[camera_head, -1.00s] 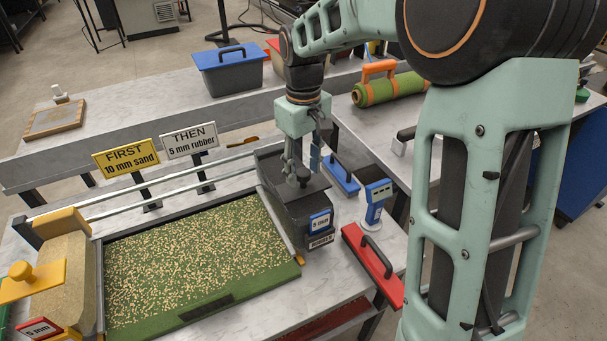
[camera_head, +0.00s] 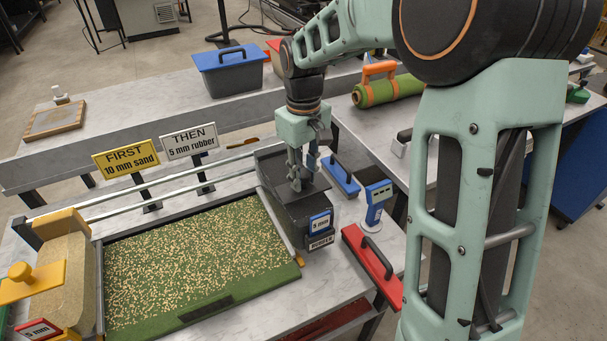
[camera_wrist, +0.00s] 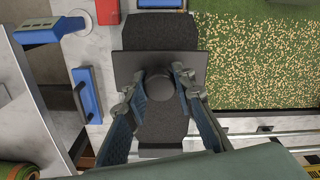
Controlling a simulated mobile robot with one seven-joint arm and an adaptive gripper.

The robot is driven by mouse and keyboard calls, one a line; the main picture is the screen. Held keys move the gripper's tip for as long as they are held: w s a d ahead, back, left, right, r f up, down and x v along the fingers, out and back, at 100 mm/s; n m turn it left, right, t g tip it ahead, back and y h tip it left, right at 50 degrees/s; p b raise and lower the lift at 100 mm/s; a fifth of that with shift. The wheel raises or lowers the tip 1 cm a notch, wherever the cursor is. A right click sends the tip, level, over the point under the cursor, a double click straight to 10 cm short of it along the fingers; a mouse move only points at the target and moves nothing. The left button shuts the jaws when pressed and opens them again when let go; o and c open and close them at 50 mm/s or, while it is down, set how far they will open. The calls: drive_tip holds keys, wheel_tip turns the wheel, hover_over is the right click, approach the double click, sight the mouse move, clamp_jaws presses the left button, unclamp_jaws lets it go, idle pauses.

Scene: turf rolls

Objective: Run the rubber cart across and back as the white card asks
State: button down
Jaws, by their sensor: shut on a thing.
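The rubber cart (camera_head: 322,209) is a dark grey box on rails at the right end of the turf, with a blue "5 mm" tag on its front. My gripper (camera_head: 299,182) is above it, shut on the round knob on its lid; the wrist view shows the fingers (camera_wrist: 160,87) on either side of the knob. The turf (camera_head: 190,262) is green with pale sand grains scattered over it. The white card (camera_head: 189,141) reads "THEN 5 mm rubber". The yellow card (camera_head: 125,163) reads "FIRST 10 mm sand". The yellow-handled sand cart (camera_head: 66,262) stands at the left end.
Two rails (camera_head: 150,195) run along the back of the turf. The space over the turf is clear.

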drive_tip(key=shift+a, duration=0.1)
drive_tip(key=s+a+p, duration=0.1)
drive_tip(key=s+a, duration=0.4)
drive_tip(key=a, duration=0.8)
drive_tip(key=s+a+p, duration=0.1)
drive_tip(key=s+a, duration=0.5)
drive_tip(key=a, duration=0.8)
drive_tip(key=s+a+p, duration=0.2)
drive_tip(key=s+a, duration=0.4)
drive_tip(key=a, duration=0.8)
drive_tip(key=shift+s, duration=0.15)
drive_tip(key=shift+a+r, duration=0.15)
drive_tip(key=c, duration=1.6)
unclamp_jaws()
drive_tip(key=shift+s+a, duration=0.1)
wheel_tip(320, 180, up, 12)
drive_tip(key=shift+f, duration=0.1)
